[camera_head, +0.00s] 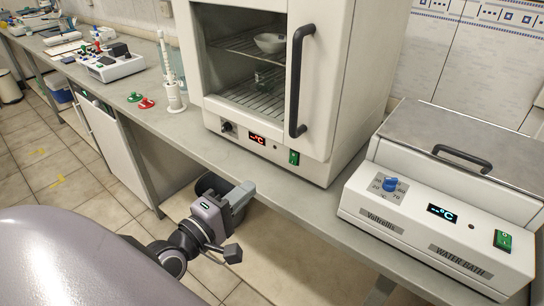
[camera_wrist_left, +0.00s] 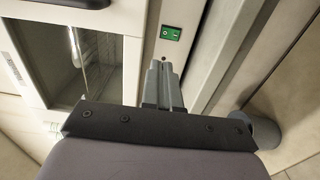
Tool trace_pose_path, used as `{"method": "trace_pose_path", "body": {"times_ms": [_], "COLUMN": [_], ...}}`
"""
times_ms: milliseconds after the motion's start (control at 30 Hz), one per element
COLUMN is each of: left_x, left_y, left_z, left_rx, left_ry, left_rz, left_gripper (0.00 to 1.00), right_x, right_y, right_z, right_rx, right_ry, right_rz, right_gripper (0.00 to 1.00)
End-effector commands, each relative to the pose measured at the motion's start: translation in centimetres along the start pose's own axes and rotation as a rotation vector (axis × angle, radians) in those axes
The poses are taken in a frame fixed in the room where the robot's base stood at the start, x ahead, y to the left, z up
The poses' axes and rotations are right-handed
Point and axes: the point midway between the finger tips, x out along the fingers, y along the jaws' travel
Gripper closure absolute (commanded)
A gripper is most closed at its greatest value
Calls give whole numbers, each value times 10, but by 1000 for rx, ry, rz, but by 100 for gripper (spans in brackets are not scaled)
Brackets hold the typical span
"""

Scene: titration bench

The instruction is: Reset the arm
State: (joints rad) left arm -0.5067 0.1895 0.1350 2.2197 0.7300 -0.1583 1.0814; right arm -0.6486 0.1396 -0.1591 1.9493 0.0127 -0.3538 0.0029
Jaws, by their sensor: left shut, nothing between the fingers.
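My left gripper (camera_head: 240,198) is in the head view, low and in front of the bench edge, below the oven. Its grey fingers are together with nothing between them. In the left wrist view the shut fingers (camera_wrist_left: 163,88) point toward the oven front, near its green switch (camera_wrist_left: 171,33). The gripper appears apart from the bench and the oven. My right gripper is not in view.
The oven (camera_head: 270,146) stands on the bench (camera_head: 185,136), with a bowl (camera_head: 270,42) inside. A water bath (camera_head: 430,215) stands at the right. Red and green pieces (camera_head: 146,103) and a white stand (camera_head: 173,90) are left of the oven. Tiled floor (camera_head: 55,170) is open at the left.

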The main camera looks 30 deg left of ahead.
Motion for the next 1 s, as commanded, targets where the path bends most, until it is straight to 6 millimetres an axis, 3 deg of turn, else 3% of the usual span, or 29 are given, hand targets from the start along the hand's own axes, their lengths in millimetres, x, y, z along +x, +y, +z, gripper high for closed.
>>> {"method": "trace_pose_path", "body": {"times_ms": [267,367,533,700,833,1000], "left_x": [-1,-4,-25,-58,-81,-95], "left_y": [-8,-32,-104,-171,-203,-221], "left_z": [3,13,43,75,91,101], "left_rx": [43,187,643,1115,1372,1531], "left_ry": [-5,-28,-152,-360,-503,-599], "left_rz": [-22,-85,-259,-380,-414,-421], "left_gripper": [100,100,100,100,100,100], "right_x": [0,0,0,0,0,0], "right_y": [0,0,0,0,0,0], "right_z": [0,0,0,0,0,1], "right_rx": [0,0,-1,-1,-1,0], "right_ry": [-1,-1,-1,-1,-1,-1], "right_rz": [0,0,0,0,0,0], "right_gripper": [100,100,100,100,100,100]}}
